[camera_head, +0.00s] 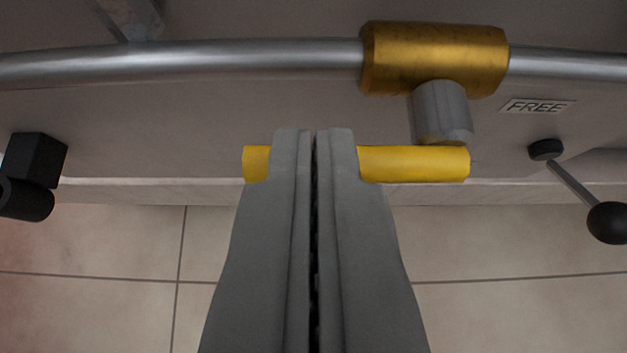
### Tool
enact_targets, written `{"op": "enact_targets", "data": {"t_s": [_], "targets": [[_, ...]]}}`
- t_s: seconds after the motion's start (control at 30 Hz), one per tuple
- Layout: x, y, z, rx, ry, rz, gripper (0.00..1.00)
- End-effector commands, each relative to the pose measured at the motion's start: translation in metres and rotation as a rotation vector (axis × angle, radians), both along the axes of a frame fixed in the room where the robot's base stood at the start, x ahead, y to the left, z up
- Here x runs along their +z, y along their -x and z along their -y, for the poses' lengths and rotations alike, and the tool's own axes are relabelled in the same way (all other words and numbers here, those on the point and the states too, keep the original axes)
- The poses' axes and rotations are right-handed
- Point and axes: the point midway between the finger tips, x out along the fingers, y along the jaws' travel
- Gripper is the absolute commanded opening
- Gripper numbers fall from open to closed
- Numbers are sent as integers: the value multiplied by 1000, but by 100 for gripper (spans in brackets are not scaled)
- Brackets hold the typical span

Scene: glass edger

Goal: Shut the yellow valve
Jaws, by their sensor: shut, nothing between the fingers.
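The yellow valve has a brass-coloured body (434,60) set in a metal pipe, with a grey stem (441,112) below it. Its yellow handle (415,163) lies along the pipe's direction in the picture, reaching left from the stem. My gripper (314,135) is shut and empty. Its fingertips lie in front of the handle's left half and hide part of it. The handle shows on both sides of the fingers. I cannot tell whether the fingers touch the handle.
The metal pipe (200,65) runs across the top. To the right are a label reading FREE (537,106) and a lever with a black ball knob (608,222). A black fitting (35,165) is at the left. Tiled floor (120,290) shows below, clear.

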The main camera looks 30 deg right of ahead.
Motion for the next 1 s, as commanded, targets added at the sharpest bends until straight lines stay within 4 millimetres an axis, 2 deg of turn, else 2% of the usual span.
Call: {"op": "enact_targets", "data": {"t_s": [0.77,1.0], "targets": [[-6,-2,-3,0,96,-58,0],[-12,-4,-6,1,185,-113,0]]}}
